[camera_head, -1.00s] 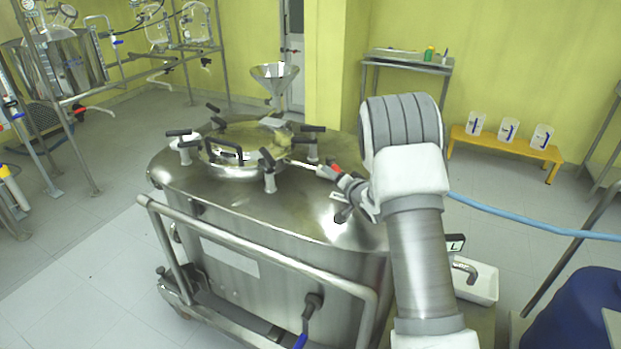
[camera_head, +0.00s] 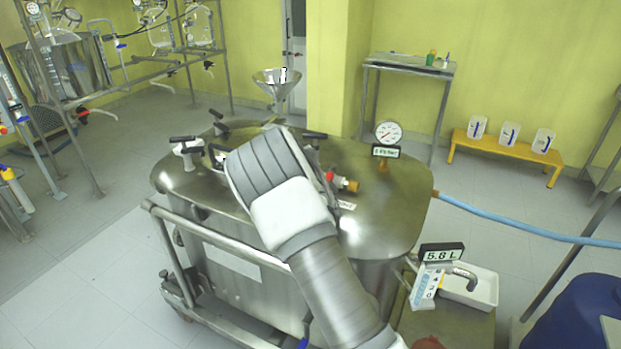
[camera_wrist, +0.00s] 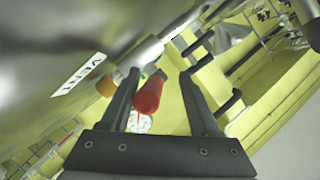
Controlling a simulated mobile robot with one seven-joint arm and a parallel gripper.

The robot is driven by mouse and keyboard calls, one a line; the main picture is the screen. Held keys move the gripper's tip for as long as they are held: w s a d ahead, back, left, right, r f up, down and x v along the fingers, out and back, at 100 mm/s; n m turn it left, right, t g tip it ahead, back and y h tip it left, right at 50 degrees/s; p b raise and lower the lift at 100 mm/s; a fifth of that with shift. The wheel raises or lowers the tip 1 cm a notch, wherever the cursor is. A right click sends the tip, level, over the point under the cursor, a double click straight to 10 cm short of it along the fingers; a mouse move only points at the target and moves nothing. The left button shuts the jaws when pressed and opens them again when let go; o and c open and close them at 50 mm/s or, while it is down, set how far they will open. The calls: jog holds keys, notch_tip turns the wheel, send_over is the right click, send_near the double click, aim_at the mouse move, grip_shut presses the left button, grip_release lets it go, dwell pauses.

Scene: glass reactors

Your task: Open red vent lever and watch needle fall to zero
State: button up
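The red vent lever (camera_wrist: 149,95) lies between the two fingers of my gripper (camera_wrist: 160,75) in the wrist view. The fingers stand apart, with a visible gap on the right finger's side; contact with the left finger cannot be told. In the head view, a small red part of the lever (camera_head: 330,176) shows beside a brass fitting (camera_head: 349,185) on the steel vessel lid (camera_head: 395,205). The round pressure gauge (camera_head: 388,133) stands upright at the lid's back right, above a small display. Its needle is too small to read surely.
A VENT label (camera_wrist: 80,74) lies beside the valve. Black clamp handles (camera_head: 183,139) and a steel funnel (camera_head: 276,82) rise around the vessel's hatch. A tubular rail (camera_head: 215,238) runs along the vessel's front. A blue hose (camera_head: 520,226) leaves to the right, above a white tray (camera_head: 478,288).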

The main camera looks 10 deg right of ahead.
jog(key=shift+w+a+r+m+h+p, duration=0.15)
jog(key=shift+a+m+h+p, duration=0.35)
jog(key=shift+m+h+p, duration=0.15)
jog(key=r+v, duration=0.1)
jog(key=v, duration=1.7)
jog(key=s+r+n+g+y+p, duration=0.3)
jog(key=s+r+g+y+p, duration=0.1)
jog(key=r, duration=0.5)
jog(key=shift+s+a+r+p, duration=0.2)
jog(key=shift+s+r+p, duration=0.15)
jog(key=shift+p, duration=0.35)
jog(key=shift+f, duration=0.1)
